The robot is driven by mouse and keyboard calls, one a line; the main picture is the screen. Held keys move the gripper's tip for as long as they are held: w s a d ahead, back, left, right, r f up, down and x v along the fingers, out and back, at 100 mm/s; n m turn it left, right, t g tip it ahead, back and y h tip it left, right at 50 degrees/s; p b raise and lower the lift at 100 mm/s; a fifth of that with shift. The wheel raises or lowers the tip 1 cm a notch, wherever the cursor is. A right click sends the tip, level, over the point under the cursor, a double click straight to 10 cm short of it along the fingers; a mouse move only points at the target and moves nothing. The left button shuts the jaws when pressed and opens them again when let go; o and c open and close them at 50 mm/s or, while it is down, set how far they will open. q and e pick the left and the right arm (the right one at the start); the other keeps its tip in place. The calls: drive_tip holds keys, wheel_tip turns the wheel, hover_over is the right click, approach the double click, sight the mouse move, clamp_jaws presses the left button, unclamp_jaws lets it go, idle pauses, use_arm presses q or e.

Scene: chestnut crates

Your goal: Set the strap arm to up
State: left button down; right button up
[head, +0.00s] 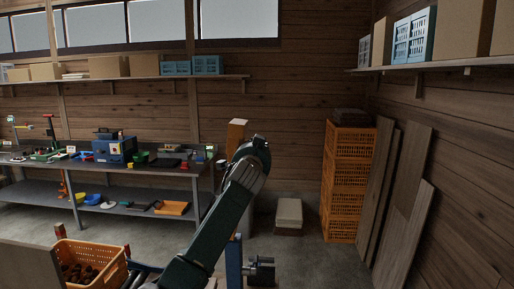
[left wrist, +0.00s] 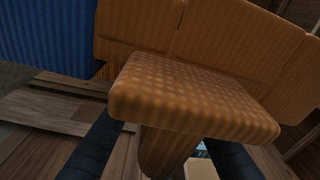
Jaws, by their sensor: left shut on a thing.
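In the left wrist view the two dark fingers of my left gripper (left wrist: 162,142) stand on either side of the stem below an orange-brown textured block (left wrist: 195,95). The gripper is shut on this part; the contact is partly hidden under the block. I cannot tell for sure that it is the strap arm. In the head view a dark green arm-like link (head: 222,222) slants up to a rounded joint, and I cannot tell whether it is mine. An orange-brown upright block (head: 236,130) shows just behind its top. My right gripper is not in view.
A workbench (head: 104,168) with tools and a blue box stands at the back left. Orange crates (head: 346,185) are stacked at the back right beside leaning boards (head: 400,205). An orange crate (head: 112,262) of chestnuts is at the lower left.

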use_arm(q)
drive_tip(key=shift+d+f, duration=0.15)
drive_tip(key=shift+f, duration=0.05)
drive_tip(key=c, duration=1.6)
unclamp_jaws()
drive_tip(key=shift+f, duration=0.1)
drive_tip(key=shift+c, duration=0.2)
drive_tip(key=shift+w+d+f, duration=0.1)
drive_tip(key=shift+w, duration=0.05)
drive_tip(key=shift+s, duration=0.35)
drive_tip(key=s, duration=1.1)
drive_tip(key=shift+s+a, duration=0.15)
drive_tip(key=shift+a, duration=0.05)
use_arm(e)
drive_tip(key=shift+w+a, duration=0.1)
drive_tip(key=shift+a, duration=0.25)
